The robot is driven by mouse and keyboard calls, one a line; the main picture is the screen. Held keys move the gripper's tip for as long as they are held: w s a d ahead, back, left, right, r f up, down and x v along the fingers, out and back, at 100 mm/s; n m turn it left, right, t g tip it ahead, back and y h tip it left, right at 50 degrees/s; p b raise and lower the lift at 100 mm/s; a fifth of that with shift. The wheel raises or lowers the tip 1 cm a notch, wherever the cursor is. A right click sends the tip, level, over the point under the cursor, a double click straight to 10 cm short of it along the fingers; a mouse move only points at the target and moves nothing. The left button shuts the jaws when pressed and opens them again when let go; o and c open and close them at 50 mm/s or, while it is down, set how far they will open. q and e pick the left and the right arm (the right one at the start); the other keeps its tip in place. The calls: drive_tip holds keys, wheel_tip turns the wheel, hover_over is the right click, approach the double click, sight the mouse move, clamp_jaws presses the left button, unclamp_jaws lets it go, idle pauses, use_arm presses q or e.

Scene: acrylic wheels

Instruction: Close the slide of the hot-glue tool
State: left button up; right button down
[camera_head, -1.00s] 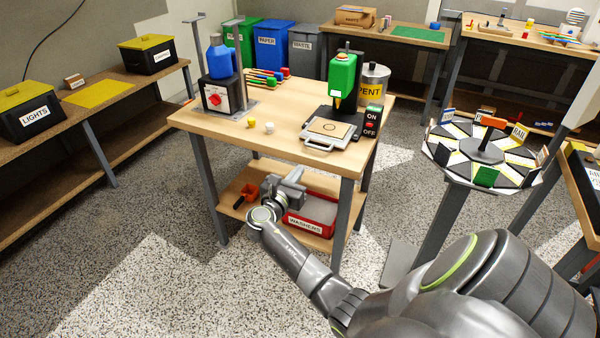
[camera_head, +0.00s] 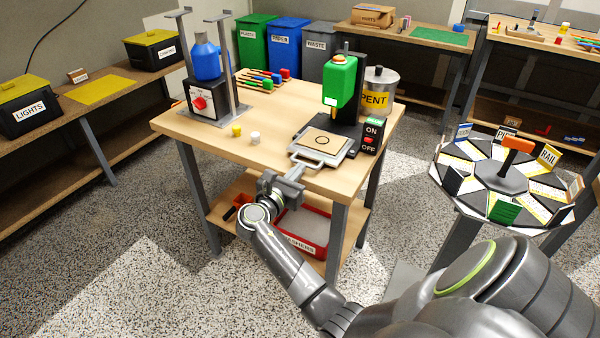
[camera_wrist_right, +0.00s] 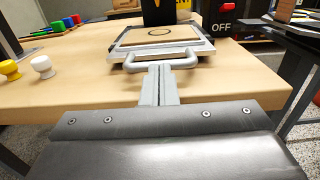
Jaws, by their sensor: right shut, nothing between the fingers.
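The hot-glue tool (camera_head: 341,85) is a green unit on a black stand at the table's right side. Its slide (camera_head: 324,143), a light tray with a tan plate marked with a ring, sticks out toward the table's front edge. The slide's grey handle (camera_head: 307,160) faces me; it also shows in the right wrist view (camera_wrist_right: 162,64). My right gripper (camera_head: 298,172) is shut and empty, its fingertips (camera_wrist_right: 158,70) at the middle of the handle's bar. I cannot tell whether they touch it. My left gripper is not in view.
An ON/OFF box (camera_head: 371,136) stands right of the slide, with a SPENT can (camera_head: 378,92) behind. A yellow peg (camera_head: 237,130) and a white peg (camera_head: 255,138) stand to the left. A red washers bin (camera_head: 318,252) sits on the lower shelf. The table's front left is clear.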

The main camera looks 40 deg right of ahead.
sight(304, 162)
drive_tip(key=shift+r, duration=0.1)
idle(0.3)
drive_tip(key=p+x, duration=0.1)
drive_tip(key=x, duration=0.3)
idle(0.4)
